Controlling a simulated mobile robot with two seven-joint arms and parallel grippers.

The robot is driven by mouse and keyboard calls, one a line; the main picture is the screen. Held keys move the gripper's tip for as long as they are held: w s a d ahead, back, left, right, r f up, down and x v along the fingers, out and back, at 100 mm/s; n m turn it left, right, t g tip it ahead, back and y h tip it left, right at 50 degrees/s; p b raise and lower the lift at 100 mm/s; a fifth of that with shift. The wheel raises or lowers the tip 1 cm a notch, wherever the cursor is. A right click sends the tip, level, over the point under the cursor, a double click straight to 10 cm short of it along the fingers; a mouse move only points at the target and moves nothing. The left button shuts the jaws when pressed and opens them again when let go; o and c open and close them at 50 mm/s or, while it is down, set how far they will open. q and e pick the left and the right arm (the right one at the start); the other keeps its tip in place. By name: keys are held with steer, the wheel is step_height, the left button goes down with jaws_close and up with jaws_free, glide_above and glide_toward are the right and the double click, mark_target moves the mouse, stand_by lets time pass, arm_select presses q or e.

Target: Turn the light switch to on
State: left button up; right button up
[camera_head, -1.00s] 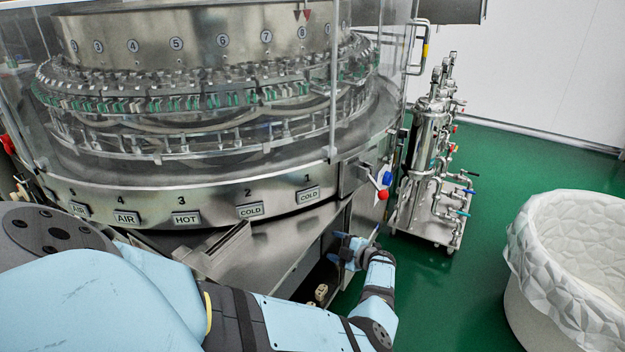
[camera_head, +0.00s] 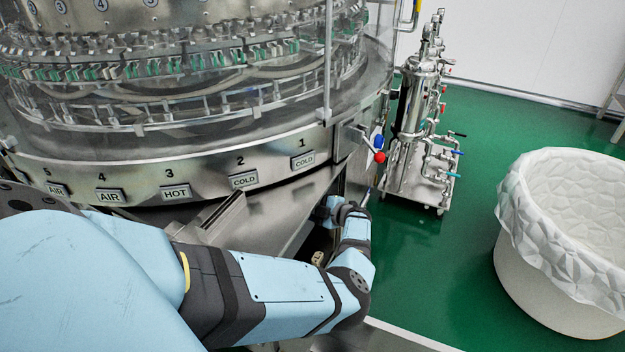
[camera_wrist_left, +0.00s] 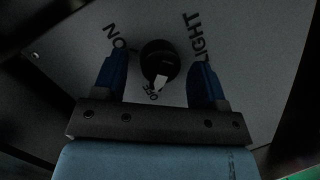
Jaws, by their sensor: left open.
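The light switch (camera_wrist_left: 160,57) is a round black knob on a dark grey panel (camera_wrist_left: 75,62) in the left wrist view. Its white pointer mark (camera_wrist_left: 161,83) is at the side of the OFF lettering. The ON lettering (camera_wrist_left: 121,38) is to the left and the LIGHT lettering (camera_wrist_left: 196,40) to the right. My left gripper (camera_wrist_left: 160,66) is open, with one blue finger on each side of the knob. Gaps show between fingers and knob in this view. In the head view the left gripper (camera_head: 328,208) reaches under the machine's edge; the switch is hidden there. My right gripper is not in view.
The rotary washer (camera_head: 200,172) fills the upper left of the head view. A red-tipped valve handle (camera_head: 379,157) sticks out above my left wrist. A steel pipe cart (camera_head: 415,175) stands behind. A white lined bin (camera_head: 560,240) is at the right. Green floor lies clear between them.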

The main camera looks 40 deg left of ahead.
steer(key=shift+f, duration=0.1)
arm_select(q)
steer(key=c, duration=0.9)
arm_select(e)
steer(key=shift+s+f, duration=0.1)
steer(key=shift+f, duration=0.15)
